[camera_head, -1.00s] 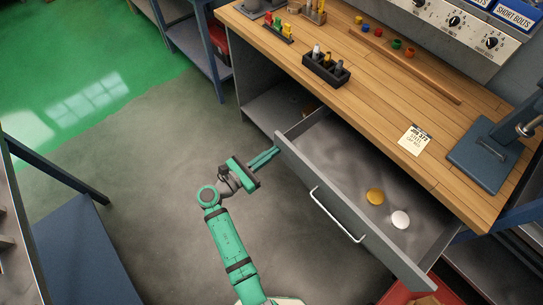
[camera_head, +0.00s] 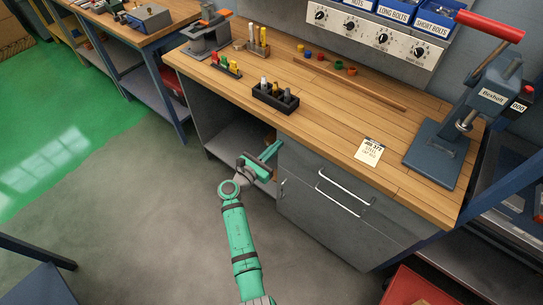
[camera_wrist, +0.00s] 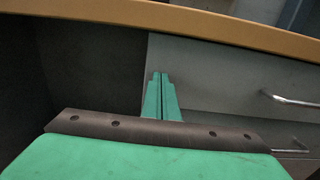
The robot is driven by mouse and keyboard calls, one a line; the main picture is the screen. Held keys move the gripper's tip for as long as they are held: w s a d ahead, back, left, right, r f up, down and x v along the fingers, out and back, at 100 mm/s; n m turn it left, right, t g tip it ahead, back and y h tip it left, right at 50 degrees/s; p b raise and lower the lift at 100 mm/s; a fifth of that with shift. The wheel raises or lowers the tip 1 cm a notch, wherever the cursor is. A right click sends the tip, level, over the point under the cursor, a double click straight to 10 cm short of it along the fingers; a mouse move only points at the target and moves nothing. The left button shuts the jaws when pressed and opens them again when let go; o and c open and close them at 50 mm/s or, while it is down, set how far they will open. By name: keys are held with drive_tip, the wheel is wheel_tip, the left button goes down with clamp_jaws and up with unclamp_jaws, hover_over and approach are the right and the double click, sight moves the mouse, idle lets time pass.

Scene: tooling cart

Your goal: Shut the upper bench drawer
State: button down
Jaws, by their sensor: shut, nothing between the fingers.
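The upper bench drawer (camera_head: 300,158) is in, its grey front level with the cabinet face under the wooden top, with no gap that I can see. Its bar handle (camera_head: 345,185) is on the front, and the handle also shows at the right of the wrist view (camera_wrist: 291,100). My gripper (camera_head: 277,149) is shut and empty, at the left end of the drawer front. In the wrist view its green fingertips (camera_wrist: 160,78) overlap the front's left edge. I cannot tell whether they touch it. The drawer's inside is hidden.
An open shelf bay (camera_head: 235,145) lies left of the drawer. A lower cabinet front (camera_head: 320,225) with its own handle is below. The bench top (camera_head: 330,125) holds a black holder, a note and a blue press (camera_head: 432,150). A red bin (camera_head: 410,285) stands at the lower right. Open floor lies left.

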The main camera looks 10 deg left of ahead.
drive_tip(key=shift+x, duration=1.05)
